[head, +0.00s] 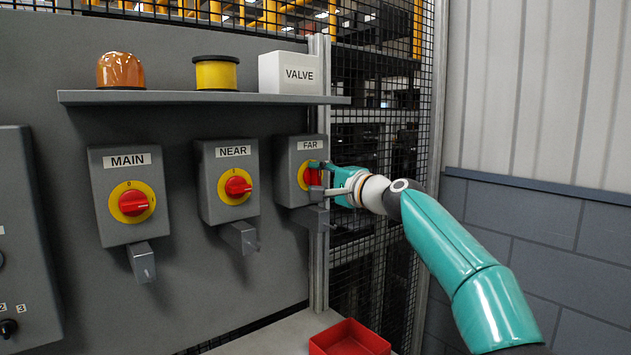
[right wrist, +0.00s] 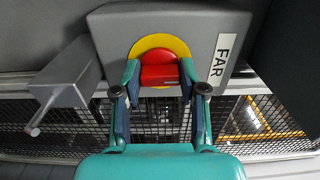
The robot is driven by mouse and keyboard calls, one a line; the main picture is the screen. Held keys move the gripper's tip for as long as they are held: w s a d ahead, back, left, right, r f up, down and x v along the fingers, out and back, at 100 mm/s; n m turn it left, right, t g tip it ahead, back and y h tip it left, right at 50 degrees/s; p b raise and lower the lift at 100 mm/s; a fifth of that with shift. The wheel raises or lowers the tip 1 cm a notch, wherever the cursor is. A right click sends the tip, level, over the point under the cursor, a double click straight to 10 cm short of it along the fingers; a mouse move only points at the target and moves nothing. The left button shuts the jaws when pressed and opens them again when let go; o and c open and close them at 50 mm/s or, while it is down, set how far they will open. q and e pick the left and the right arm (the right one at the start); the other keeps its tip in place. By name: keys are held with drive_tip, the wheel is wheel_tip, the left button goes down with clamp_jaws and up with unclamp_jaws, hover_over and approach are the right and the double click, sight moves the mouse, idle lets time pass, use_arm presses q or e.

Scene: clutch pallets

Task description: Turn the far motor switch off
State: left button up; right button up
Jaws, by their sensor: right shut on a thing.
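The far switch is a grey box (head: 289,160) labelled FAR, with a red knob (head: 309,176) on a yellow disc. It sits rightmost of three switch boxes on the grey panel. My right gripper (head: 322,176) reaches it from the right and is shut on the red knob. In the right wrist view, the red knob (right wrist: 159,76) lies between the two fingers of the gripper (right wrist: 160,82). The fingers hide part of the knob and disc, so I cannot read its marks. My left gripper is not in view.
The MAIN box (head: 110,213) and NEAR box (head: 212,190) have red knobs too. Grey brackets with pins hang below the boxes, one (right wrist: 62,82) close beside my right gripper. A shelf (head: 200,98) runs above. A red tray (head: 350,338) stands below; wire mesh is behind.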

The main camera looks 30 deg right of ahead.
drive_tip(key=shift+w+a+f, duration=0.15)
drive_tip(key=shift+f, duration=0.3)
drive_tip(key=o, duration=1.1)
drive_tip(key=shift+r, duration=0.1)
drive_tip(key=shift+o, duration=0.2)
drive_tip(key=shift+r, duration=0.1)
drive_tip(key=shift+s+r, duration=0.1)
drive_tip(key=shift+s, duration=0.1)
drive_tip(key=shift+s, duration=0.5)
drive_tip(key=s+d, duration=0.1)
drive_tip(key=s, duration=0.9)
drive_tip(key=shift+s, duration=0.35)
